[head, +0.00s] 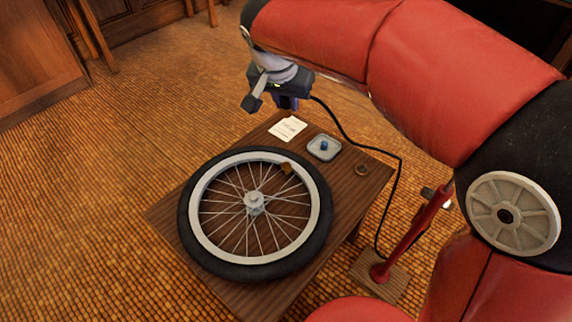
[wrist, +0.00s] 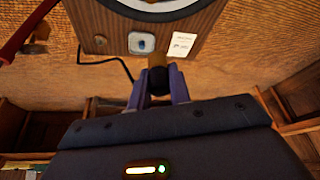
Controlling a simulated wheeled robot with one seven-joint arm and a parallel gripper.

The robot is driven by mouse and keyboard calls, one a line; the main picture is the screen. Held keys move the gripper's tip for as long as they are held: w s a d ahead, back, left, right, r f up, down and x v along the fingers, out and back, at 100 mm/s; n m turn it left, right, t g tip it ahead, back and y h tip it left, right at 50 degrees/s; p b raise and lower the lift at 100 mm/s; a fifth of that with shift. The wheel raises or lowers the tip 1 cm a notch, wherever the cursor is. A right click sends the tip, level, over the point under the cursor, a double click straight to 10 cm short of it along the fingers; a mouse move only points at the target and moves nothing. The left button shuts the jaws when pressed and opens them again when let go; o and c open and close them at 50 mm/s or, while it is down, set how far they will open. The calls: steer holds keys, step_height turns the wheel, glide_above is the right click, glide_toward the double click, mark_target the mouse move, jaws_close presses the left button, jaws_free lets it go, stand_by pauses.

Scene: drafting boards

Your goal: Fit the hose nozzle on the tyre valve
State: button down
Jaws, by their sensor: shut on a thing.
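My gripper (head: 287,103) is raised beyond the table's back edge, in front of the red arm. In the wrist view its purple fingers (wrist: 158,92) are shut on the hose nozzle (wrist: 157,64), a short dark piece with a brownish end. The nozzle touches nothing else that I can see. The black hose (head: 345,131) runs from the gripper down to the red pump (head: 410,245). The wheel with its black tyre (head: 316,238) lies flat on the table. A small brown piece (head: 286,168) at the rim's inner edge may be the valve; it is too small to tell.
The wooden table (head: 165,215) also bears a white card (head: 288,128), a grey dish (head: 334,154) holding a small blue piece (head: 324,145), and a brown ring (head: 361,169). The hose crosses near the table's right edge. The floor (head: 90,180) to the left is clear.

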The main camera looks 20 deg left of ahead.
stand_by(0.3)
steer(key=shift+f+b, duration=5.75)
steer(key=shift+f, duration=1.35)
steer(key=shift+f+b, duration=1.15)
steer(key=shift+f, duration=0.2)
steer(key=c, duration=1.2)
jaws_free()
steer(key=shift+r, duration=0.15)
